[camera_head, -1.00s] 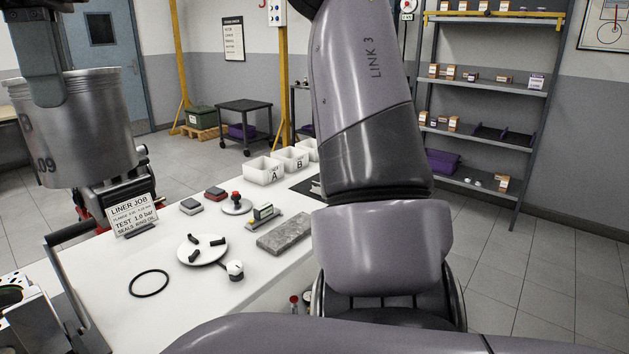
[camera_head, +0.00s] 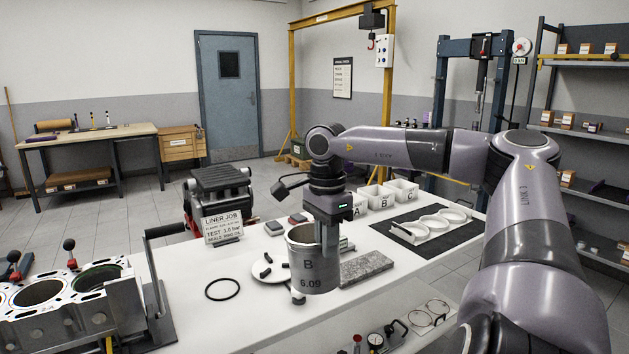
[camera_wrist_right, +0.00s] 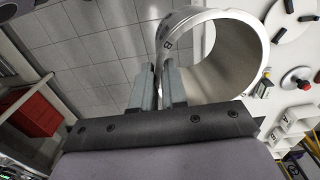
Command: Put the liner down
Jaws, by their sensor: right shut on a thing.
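The liner (camera_head: 312,273) is a grey metal cylinder marked B and 6.09, upright over the white bench (camera_head: 190,313). My right gripper (camera_head: 325,228) comes down from above and is shut on the liner's upper wall. In the right wrist view the gripper (camera_wrist_right: 160,75) has one finger on each side of the wall, and the liner (camera_wrist_right: 235,55) shows its open bore. The liner partly hides a white round plate (camera_head: 265,273) with black blocks. I cannot tell for sure whether its bottom touches anything. My left gripper is out of view.
A black ring (camera_head: 222,289) lies left of the liner, with clear bench around it. A grey stone block (camera_head: 366,267) is close on the right. A small knobbed piece (camera_head: 298,298) is just below the liner. The engine block (camera_head: 75,312) stands at left; a job sign (camera_head: 222,228) is behind.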

